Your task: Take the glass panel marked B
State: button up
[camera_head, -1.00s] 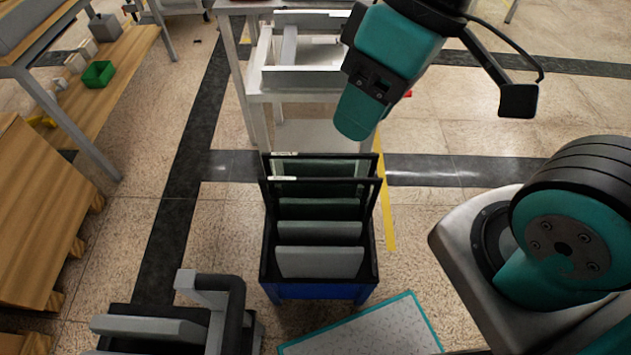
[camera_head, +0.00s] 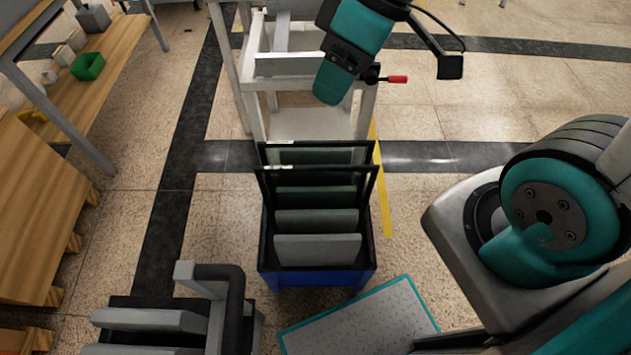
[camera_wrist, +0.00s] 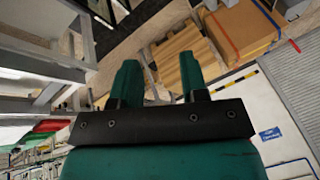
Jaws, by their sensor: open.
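A blue crate (camera_head: 316,279) with a dark inside stands on the floor in the middle of the head view. Two black-framed panels stand upright at its far end, a rear panel (camera_head: 325,157) and a front panel (camera_head: 345,170). Small pale labels show near their upper left edges, too small to read, so I cannot tell which is B. My teal gripper (camera_head: 328,98) is above and beyond the crate, apart from the panels. In the wrist view my gripper (camera_wrist: 160,78) shows two separated fingers with nothing between them. No panel is recognisable there.
Grey slabs (camera_head: 317,249) stand in the crate before the panels. A white metal stand (camera_head: 300,123) is behind it, with a red-ended handle (camera_head: 396,79) near my gripper. A wooden bench (camera_head: 37,215) is at left. A teal-edged mat (camera_head: 365,320) lies right of the crate front.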

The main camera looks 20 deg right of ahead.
jog(key=w+d+f+n, duration=0.2)
jog(key=w+d+f, duration=0.3)
jog(key=w+f, duration=0.2)
jog(key=n+t, duration=0.2)
send_near(316, 145)
jog(key=shift+n+y, duration=0.3)
jog(key=shift+y, duration=0.1)
jog(key=f, duration=0.3)
jog(key=w+a+f+p, duration=0.1)
jog(key=shift+f, duration=0.35)
jog(key=shift+w+p+x, duration=0.2)
jog(key=shift+p+x, duration=0.35)
jog(key=shift+x, duration=2.45)
grip_shut()
jog(key=shift+w+r, duration=0.1)
